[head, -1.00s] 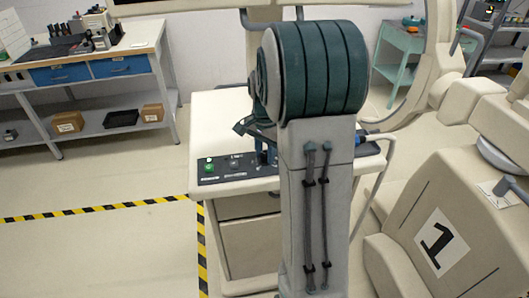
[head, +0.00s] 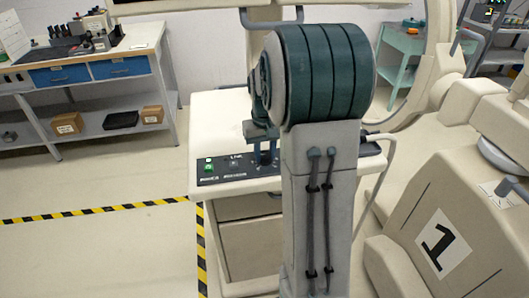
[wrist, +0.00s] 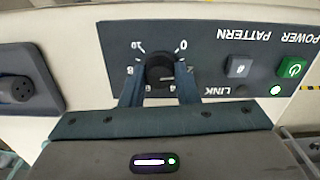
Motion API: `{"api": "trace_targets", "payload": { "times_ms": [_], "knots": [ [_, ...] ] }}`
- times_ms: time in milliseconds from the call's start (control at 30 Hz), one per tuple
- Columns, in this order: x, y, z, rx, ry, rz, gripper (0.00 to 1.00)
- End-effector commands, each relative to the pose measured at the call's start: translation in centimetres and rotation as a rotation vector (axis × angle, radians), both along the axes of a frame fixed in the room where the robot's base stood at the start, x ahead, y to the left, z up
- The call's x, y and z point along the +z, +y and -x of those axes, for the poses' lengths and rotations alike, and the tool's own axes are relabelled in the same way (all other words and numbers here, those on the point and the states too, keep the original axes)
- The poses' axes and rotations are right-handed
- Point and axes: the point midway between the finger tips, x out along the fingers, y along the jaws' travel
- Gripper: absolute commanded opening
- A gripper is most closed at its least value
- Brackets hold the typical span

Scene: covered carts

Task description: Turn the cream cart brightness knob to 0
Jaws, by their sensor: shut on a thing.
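The brightness knob (wrist: 160,70) is black and round, on the dark control panel (wrist: 215,75) of the cream cart (head: 222,115). My gripper (wrist: 160,80) is shut on the knob, one finger at each side. The scale appears upside down in the wrist view, with 0 at the knob's upper right and 10 at its upper left. The fingers cover part of the scale. In the head view my arm hides the knob.
A dark socket (wrist: 20,88) is at the left of the wrist view. Striped floor tape (head: 95,211) runs left of the cart.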

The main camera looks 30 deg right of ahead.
Motion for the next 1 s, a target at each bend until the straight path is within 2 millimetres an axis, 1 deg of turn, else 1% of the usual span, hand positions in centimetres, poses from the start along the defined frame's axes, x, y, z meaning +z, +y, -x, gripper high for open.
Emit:
{"api": "trace_targets", "payload": {
  "times_ms": [300,600,800,1000],
  "knots": [
    [0.17,-0.04,-0.13,0.296,-0.005,0.002,0.05],
    [0.21,-0.01,-0.15,0.536,-0.007,0.002,0.05],
    [0.22,-0.03,-0.16,0.640,-0.007,0.003,0.05],
    [0.24,-0.04,-0.18,0.698,-0.008,0.003,0.05]
  ]
}}
